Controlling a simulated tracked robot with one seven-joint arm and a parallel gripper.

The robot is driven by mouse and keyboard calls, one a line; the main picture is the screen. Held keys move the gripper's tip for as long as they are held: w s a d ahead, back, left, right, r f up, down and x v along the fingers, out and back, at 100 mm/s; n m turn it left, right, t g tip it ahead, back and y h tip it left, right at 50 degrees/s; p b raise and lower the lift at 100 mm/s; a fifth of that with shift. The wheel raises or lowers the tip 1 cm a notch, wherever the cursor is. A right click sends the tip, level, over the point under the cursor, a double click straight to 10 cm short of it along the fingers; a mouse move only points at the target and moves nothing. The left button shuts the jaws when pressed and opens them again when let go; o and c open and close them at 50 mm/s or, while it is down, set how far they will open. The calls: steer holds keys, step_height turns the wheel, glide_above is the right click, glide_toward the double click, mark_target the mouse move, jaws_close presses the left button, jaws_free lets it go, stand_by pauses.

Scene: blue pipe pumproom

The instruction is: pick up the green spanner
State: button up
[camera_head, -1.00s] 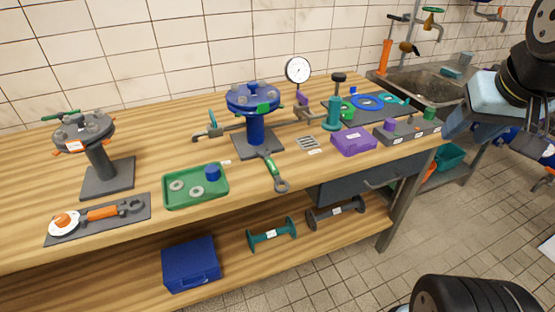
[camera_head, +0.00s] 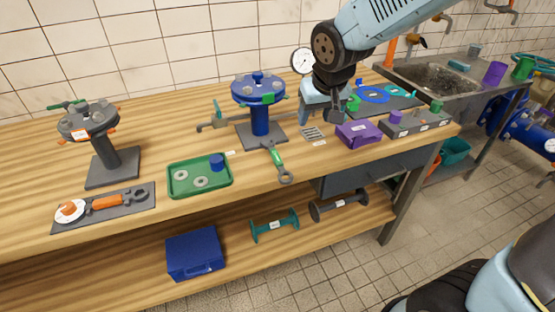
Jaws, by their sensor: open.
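The green spanner (camera_head: 277,160) has a green handle and dark metal ends. It lies near the front edge of the wooden workbench, just in front of the blue flanged stand (camera_head: 260,115), with its ring end at the bench edge. My gripper (camera_head: 340,118) hangs from my arm above the back right of the bench, to the right of the spanner and clear of it. The jaws are small and dark in this view and hold nothing that I can see.
A green tray (camera_head: 199,190) with washers and a blue piece sits left of the spanner. A purple box (camera_head: 358,134) and a grey block (camera_head: 418,123) lie to the right.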

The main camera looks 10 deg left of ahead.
steer(key=n, duration=0.1)
glide_toward(276, 155)
steer(key=shift+y, duration=0.3)
steer(key=shift+d+x, duration=0.15)
steer(key=shift+x, duration=2.05)
steer(key=shift+d+x, duration=0.15)
steer(key=shift+x, duration=2.05)
steer(key=shift+f, duration=0.1)
jaws_close()
